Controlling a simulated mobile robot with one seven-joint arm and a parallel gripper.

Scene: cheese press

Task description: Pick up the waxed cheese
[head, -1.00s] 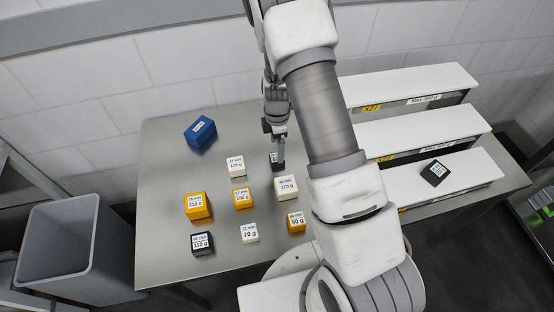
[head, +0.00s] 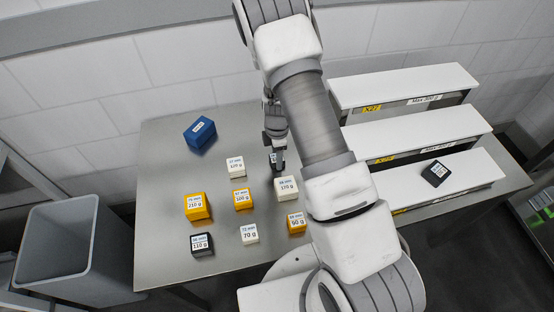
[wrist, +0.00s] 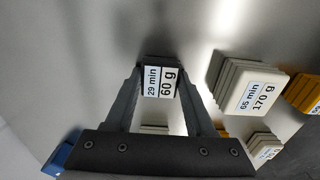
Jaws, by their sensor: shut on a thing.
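A small dark block (wrist: 160,82) labelled "29 min, 60 g" sits between the fingers of my gripper (wrist: 160,92) in the wrist view. My gripper is shut on this block. In the head view my gripper (head: 277,166) is near the back middle of the steel table, and the block is mostly hidden behind it. I cannot tell whether the block touches the table. Another black block (head: 202,244) labelled 110 g stands at the front left, and a black block (head: 435,173) lies on the lowest white press at the right.
White blocks (head: 286,188) and orange blocks (head: 198,206) stand around my gripper. A blue block (head: 200,131) lies at the back left. Three white presses (head: 400,85) stand at the right. A grey bin (head: 62,240) is left of the table. The table's left side is mostly clear.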

